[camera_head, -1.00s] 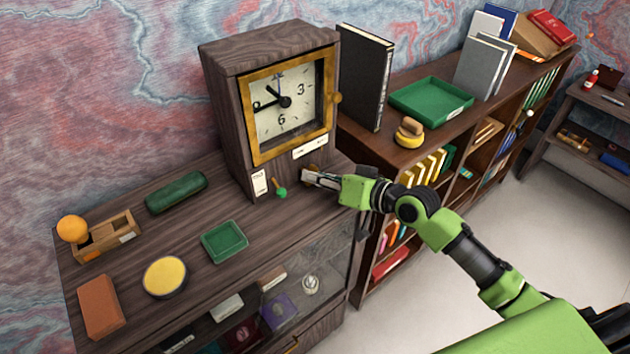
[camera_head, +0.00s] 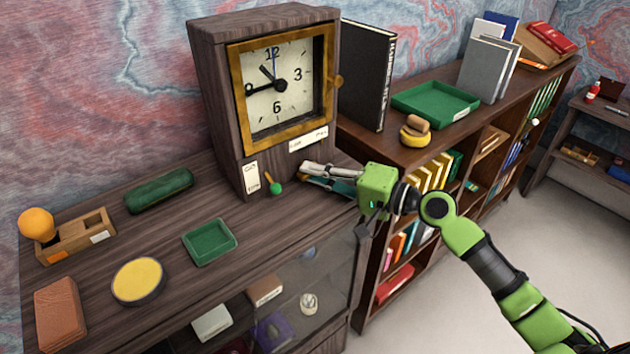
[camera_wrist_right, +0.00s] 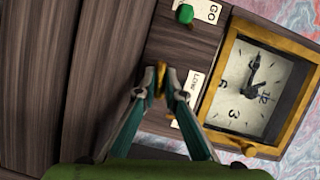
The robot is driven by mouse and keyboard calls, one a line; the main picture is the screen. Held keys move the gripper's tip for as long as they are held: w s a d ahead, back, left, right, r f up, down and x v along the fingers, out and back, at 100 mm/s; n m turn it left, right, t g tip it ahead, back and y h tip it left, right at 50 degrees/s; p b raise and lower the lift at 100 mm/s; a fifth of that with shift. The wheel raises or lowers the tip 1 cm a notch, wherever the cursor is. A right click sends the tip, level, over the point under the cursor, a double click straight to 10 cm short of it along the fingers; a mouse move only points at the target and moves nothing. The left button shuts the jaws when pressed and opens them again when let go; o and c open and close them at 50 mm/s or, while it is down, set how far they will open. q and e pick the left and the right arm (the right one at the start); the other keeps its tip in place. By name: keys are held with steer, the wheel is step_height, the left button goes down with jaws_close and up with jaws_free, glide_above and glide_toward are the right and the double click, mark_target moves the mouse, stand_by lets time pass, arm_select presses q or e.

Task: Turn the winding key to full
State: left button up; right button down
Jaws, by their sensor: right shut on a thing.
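A dark wooden clock (camera_head: 223,110) with a brass-framed white dial stands on the desk; its dial (camera_wrist_right: 255,90) shows sideways in the right wrist view. A small brass winding key (camera_wrist_right: 161,76) sits on its lower front, beside a label (camera_wrist_right: 190,92) reading LOW. My right gripper (camera_head: 303,173) is at the lower right of the clock front. In the right wrist view its fingertips (camera_wrist_right: 161,90) are shut on the key. In the head view the fingers hide the key, and its exact angle is unclear. My left gripper is out of view.
A lever with a green knob (camera_head: 276,188) is left of my right gripper, near a GO label (camera_wrist_right: 205,10). A green dish (camera_head: 210,242), yellow-topped tin (camera_head: 138,281) and green case (camera_head: 158,190) lie on the desk. A bookcase (camera_head: 400,152) stands to the right.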

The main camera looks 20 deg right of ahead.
steer(key=shift+m, duration=0.3)
steer(key=c, duration=2.4)
jaws_free()
steer(key=f+v, duration=0.1)
steer(key=v, duration=1)
steer(key=shift+s+d+r, duration=0.3)
steer(key=shift+s+r, duration=0.05)
